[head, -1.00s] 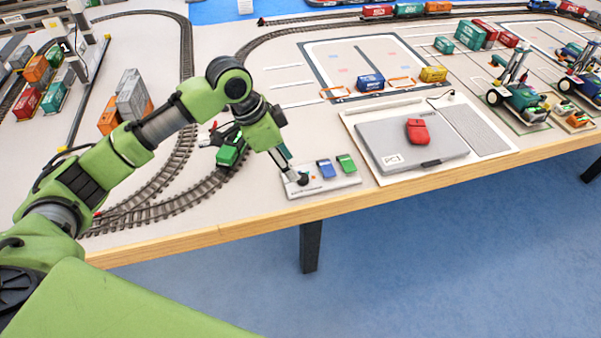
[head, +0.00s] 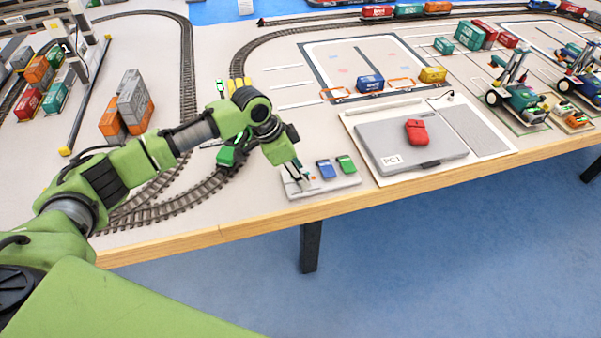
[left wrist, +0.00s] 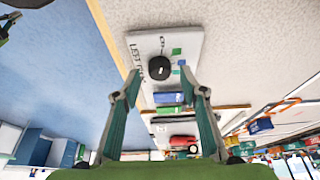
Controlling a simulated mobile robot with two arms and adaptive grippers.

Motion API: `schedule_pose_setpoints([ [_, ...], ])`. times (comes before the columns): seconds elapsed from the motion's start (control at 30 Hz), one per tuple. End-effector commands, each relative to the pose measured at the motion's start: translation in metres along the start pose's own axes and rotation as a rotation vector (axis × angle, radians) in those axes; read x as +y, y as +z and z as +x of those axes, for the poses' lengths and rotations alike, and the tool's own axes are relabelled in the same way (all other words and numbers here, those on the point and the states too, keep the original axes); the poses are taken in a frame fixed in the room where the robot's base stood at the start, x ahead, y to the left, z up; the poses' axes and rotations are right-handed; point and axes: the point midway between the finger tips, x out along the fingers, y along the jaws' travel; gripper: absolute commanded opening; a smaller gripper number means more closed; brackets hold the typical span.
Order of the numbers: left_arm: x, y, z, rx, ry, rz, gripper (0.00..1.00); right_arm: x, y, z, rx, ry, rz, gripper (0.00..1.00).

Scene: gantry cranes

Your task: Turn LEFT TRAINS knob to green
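The control panel (head: 325,187) lies near the table's front edge. In the left wrist view the panel (left wrist: 145,48) shows partly readable lettering starting "LEFT", a round black knob (left wrist: 159,68) and a green square mark (left wrist: 177,51). Which way the knob points is too small to tell. My left gripper (head: 297,178) is over the panel's left end and covers the knob in the head view. In the left wrist view my left gripper (left wrist: 160,84) is open, its fingertips on either side of the knob in the picture. Contact with the knob cannot be told. My right gripper is not in view.
A blue block (head: 325,168) and a green block (head: 346,164) sit on the panel right of the knob. A grey laptop-like box (head: 385,150) with a red item (head: 417,132) lies further right.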

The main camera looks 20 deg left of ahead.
Motion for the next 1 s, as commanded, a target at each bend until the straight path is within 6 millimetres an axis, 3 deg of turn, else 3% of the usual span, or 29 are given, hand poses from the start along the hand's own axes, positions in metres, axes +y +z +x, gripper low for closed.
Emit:
schedule_pose_setpoints([
  [0.13,0.0002,0.0000,0.0109,-0.001,0.000,0.001,0.39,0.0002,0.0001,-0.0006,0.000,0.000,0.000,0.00],
  [0.43,0.0002,0.0001,0.0132,0.000,-0.001,0.002,0.39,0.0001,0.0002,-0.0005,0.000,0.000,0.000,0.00],
  [0.6,0.0002,0.0001,0.0130,0.000,-0.001,0.001,0.01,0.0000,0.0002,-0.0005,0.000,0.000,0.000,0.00],
  [1.0,-0.0002,0.0001,0.0127,-0.001,0.021,0.047,0.01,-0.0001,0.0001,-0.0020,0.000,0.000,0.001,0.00],
])
